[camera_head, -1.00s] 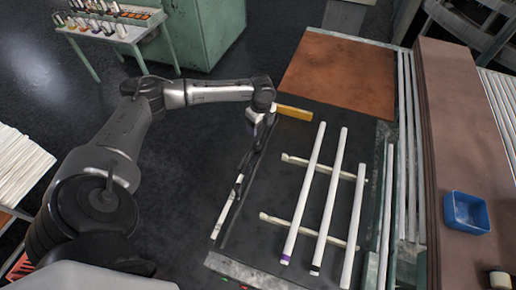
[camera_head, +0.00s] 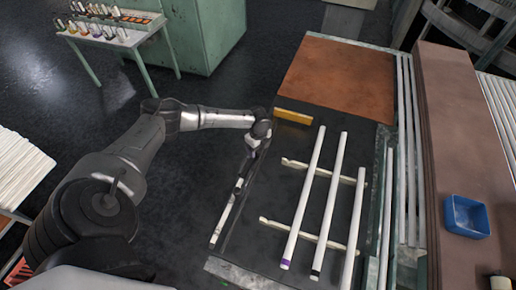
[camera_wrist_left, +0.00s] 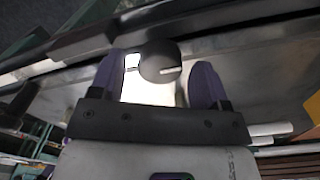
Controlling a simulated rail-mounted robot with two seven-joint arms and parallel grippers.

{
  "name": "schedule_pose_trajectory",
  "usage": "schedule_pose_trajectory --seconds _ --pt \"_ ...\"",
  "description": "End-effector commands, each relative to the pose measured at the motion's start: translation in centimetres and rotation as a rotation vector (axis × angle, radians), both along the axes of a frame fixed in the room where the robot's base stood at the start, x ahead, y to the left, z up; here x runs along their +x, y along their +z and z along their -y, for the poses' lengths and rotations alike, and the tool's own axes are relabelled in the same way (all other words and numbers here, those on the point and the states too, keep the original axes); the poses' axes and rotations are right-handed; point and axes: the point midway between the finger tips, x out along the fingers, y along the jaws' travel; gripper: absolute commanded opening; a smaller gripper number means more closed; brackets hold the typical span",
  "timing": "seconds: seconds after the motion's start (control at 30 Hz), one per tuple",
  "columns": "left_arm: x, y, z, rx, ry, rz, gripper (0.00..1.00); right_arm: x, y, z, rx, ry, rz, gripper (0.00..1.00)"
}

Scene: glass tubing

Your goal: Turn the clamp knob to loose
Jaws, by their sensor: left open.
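A dark round clamp knob (camera_wrist_left: 160,62) with a short white mark on its face shows in the left wrist view. The mark lies nearly level and runs from the middle toward the right. My left gripper (camera_wrist_left: 162,74) is open, with one purple finger on each side of the knob and a gap beside the right finger. In the head view my left gripper (camera_head: 243,172) is over the left edge of the dark bench top, above a pale strip (camera_head: 226,218). The knob cannot be made out there. My right gripper is out of view.
Three white glass tubes (camera_head: 325,205) lie across two pale rails on the bench, right of my gripper. A yellow block (camera_head: 293,117) and a brown board (camera_head: 340,80) lie farther back. A blue tray (camera_head: 467,216) stands at the right.

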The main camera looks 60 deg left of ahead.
Motion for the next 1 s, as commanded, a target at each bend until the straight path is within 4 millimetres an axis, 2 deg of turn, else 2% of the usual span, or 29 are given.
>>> schedule_pose_trajectory --seconds 0.43,0.93,1.0 --pt "-0.02 -0.59 0.02 0.000 0.000 0.000 0.68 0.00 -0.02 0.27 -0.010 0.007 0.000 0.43" --pt "-0.02 -0.55 0.02 0.000 0.000 0.000 0.21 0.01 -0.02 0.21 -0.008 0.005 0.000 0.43" --pt "-0.02 -0.54 0.02 0.000 0.001 0.000 0.20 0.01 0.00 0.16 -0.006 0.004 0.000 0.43"
